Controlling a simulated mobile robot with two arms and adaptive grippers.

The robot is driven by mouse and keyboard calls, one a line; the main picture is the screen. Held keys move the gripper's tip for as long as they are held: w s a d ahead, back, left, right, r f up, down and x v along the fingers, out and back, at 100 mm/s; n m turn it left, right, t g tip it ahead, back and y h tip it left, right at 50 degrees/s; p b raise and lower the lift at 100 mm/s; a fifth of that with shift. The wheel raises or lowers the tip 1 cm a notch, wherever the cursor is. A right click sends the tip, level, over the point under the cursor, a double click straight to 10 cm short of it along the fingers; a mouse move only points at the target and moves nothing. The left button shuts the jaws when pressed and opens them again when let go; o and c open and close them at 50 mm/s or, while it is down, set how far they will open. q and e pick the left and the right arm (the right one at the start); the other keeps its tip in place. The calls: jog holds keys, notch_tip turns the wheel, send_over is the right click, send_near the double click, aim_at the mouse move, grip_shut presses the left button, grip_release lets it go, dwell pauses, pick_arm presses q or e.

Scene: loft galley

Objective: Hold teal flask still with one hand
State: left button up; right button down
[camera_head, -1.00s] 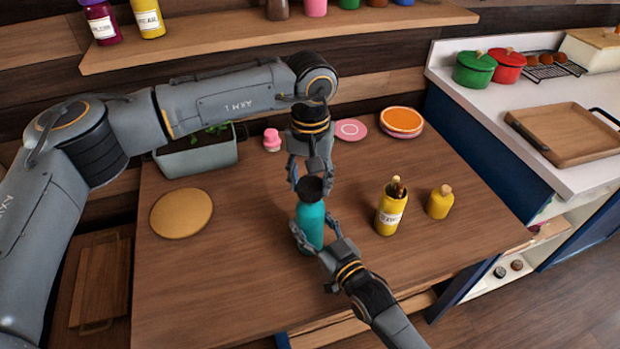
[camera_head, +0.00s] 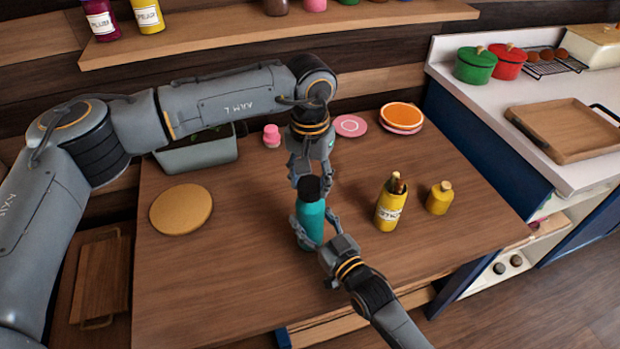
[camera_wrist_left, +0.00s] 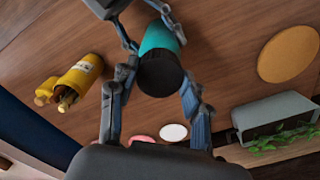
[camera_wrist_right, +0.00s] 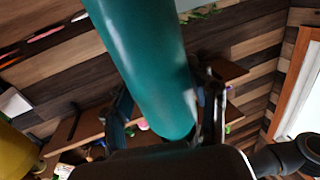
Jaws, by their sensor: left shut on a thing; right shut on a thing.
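The teal flask (camera_head: 311,219) stands upright on the wooden table (camera_head: 250,270), near its middle. Its black cap (camera_head: 309,188) is on top. My left gripper (camera_head: 311,183) comes down from above and is shut on the cap; the left wrist view shows the cap (camera_wrist_left: 160,74) between its fingers. My right gripper (camera_head: 316,228) reaches in from the front right and is shut on the flask's teal body. The right wrist view shows the body (camera_wrist_right: 145,60) large and close between its fingers. The flask's lower part is partly hidden by the right gripper's fingers.
A yellow jar holding sticks (camera_head: 389,207) and a yellow bottle (camera_head: 439,198) stand right of the flask. A round cork mat (camera_head: 181,210) lies left. A grey planter (camera_head: 197,156), a pink item (camera_head: 271,137) and plates (camera_head: 401,117) are at the back. The table's front left is clear.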

pick_arm(q)
jog(key=m, duration=0.4)
jog(key=o, duration=0.9)
jog(key=shift+r, duration=2.3)
jog(key=shift+c, duration=0.5)
